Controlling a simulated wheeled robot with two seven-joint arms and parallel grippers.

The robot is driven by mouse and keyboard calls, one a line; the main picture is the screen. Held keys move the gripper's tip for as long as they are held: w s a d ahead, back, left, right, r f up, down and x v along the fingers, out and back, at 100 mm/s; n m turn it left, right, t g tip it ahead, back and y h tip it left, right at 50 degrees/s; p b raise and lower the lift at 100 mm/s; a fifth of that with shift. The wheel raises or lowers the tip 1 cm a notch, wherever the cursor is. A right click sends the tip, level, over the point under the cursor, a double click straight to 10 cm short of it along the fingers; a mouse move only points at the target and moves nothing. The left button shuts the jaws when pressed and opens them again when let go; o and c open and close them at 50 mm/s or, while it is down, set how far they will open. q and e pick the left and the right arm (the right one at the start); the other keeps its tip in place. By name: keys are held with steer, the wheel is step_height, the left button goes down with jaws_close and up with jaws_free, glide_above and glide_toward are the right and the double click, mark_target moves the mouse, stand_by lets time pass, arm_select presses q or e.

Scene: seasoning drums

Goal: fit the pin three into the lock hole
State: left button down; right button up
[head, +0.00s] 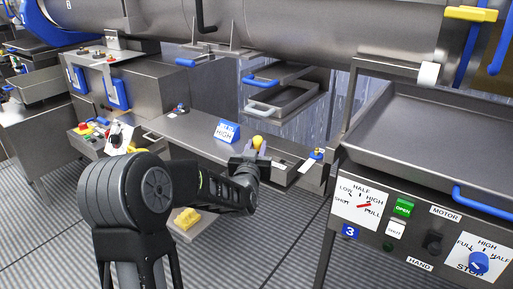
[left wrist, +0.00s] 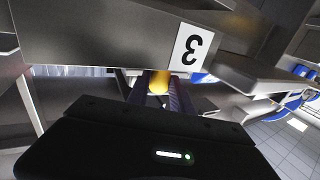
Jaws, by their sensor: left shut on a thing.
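My left gripper (head: 254,158) is at the front edge of the steel shelf, in the middle of the head view. It is shut on a yellow-topped pin (head: 257,141), whose rounded yellow end shows above the fingers. In the left wrist view the yellow pin (left wrist: 158,83) sits between the fingers, just under a steel face with a white label (left wrist: 188,48) reading an upside-down 3. The pin's lower part is hidden by the gripper. I cannot make out the lock hole, or whether the pin touches the steel. My right gripper is not in view.
The control panel (head: 420,232) and tray (head: 430,130) stand at right.

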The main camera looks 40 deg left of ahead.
arm_select(q)
steer(key=shift+f, duration=0.35)
steer(key=c, duration=1.1)
jaws_free()
steer(key=shift+o, duration=0.2)
steer(key=v, duration=0.7)
steer(key=shift+s+d+b, duration=0.15)
steer(key=shift+s+b, duration=0.15)
steer(key=shift+s, duration=0.05)
